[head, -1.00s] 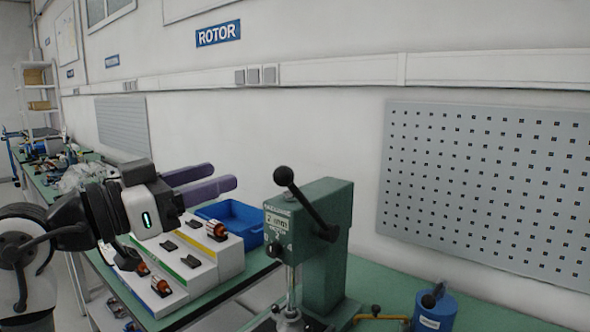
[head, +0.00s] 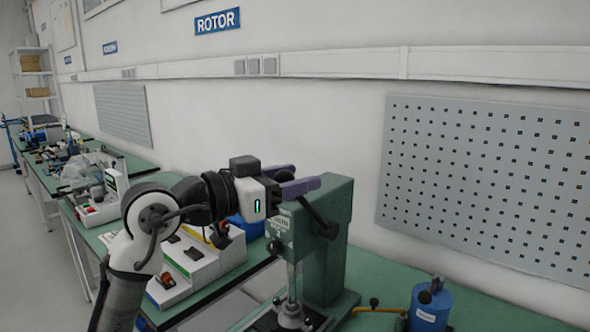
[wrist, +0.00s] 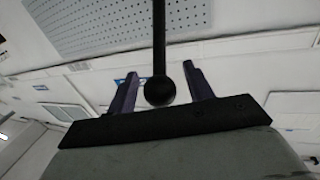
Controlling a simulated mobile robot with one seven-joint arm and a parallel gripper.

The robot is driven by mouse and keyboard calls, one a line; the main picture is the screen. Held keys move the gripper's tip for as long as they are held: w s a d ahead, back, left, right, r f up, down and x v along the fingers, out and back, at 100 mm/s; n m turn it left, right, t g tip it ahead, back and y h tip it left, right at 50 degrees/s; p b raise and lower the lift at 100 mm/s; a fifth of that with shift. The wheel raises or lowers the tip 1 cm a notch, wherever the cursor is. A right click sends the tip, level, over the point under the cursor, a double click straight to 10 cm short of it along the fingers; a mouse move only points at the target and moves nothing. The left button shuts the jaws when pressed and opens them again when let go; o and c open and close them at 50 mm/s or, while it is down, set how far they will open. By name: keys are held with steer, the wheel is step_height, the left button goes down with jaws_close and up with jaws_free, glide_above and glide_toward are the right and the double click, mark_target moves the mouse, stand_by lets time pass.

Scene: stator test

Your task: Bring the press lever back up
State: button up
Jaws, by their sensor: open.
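The green press (head: 328,260) stands on the bench, right of centre in the head view. Its black lever (head: 317,216) slants up and left from the pivot on the press's side. In the wrist view the round black knob (wrist: 160,91) lies between the two spread purple fingers of my gripper (wrist: 160,74), with a gap on each side. The lever's rod (wrist: 159,42) runs upward from the knob there.
A white stepped rack (head: 205,262) with small parts and a blue bin (head: 246,228) stand left of the press. A blue cylindrical container (head: 431,312) stands to its right. The wall with a pegboard (head: 485,190) is behind.

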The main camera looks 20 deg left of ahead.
steer(key=shift+w+d, duration=0.25)
steer(key=shift+w, duration=0.1)
steer(key=shift+c, duration=0.4)
jaws_close()
